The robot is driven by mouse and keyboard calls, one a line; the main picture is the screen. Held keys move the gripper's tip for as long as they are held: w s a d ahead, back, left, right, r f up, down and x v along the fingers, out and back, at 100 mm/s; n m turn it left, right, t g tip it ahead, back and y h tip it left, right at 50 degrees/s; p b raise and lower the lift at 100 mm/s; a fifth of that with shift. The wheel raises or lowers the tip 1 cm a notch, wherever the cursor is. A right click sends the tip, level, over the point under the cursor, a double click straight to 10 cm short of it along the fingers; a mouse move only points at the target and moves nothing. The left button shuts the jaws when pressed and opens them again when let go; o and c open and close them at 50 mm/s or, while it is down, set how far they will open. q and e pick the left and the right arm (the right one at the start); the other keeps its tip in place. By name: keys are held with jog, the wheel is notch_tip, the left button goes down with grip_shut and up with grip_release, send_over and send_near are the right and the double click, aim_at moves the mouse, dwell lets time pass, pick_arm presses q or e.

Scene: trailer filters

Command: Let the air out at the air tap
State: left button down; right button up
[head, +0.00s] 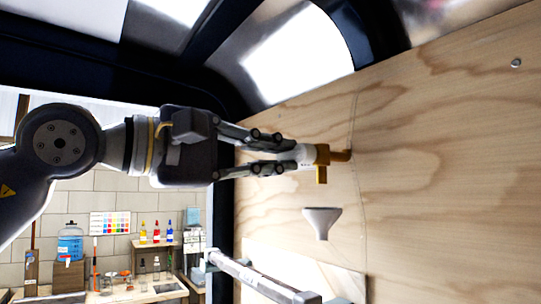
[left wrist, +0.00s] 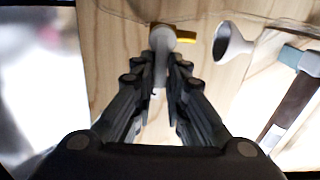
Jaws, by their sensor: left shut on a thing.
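The air tap (head: 322,155) is a brass-coloured fitting standing out from the plywood wall, with a short spout pointing down and a pale grey knob (head: 304,154) on its near end. My left gripper (head: 293,155) comes in level from the left, its two fingers closed on the knob. In the left wrist view the knob (left wrist: 162,42) sits between the fingertips of the left gripper (left wrist: 165,58), and part of the brass (left wrist: 186,37) shows beside it. The fingers hide part of the knob. My right gripper is in neither view.
A pale funnel (head: 321,222) is on the plywood wall (head: 440,150) below the tap. A long bar (head: 255,277) with grey ends runs along the wall lower down. A bench (head: 120,292) with bottles stands at the back left. The wall around the tap is mostly bare.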

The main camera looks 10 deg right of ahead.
pick_arm(q)
jog(key=shift+r+m, duration=0.1)
jog(key=shift+m, duration=0.3)
jog(key=c, duration=1.6)
grip_release()
jog(key=shift+s, duration=0.1)
jog(key=v, duration=1.2)
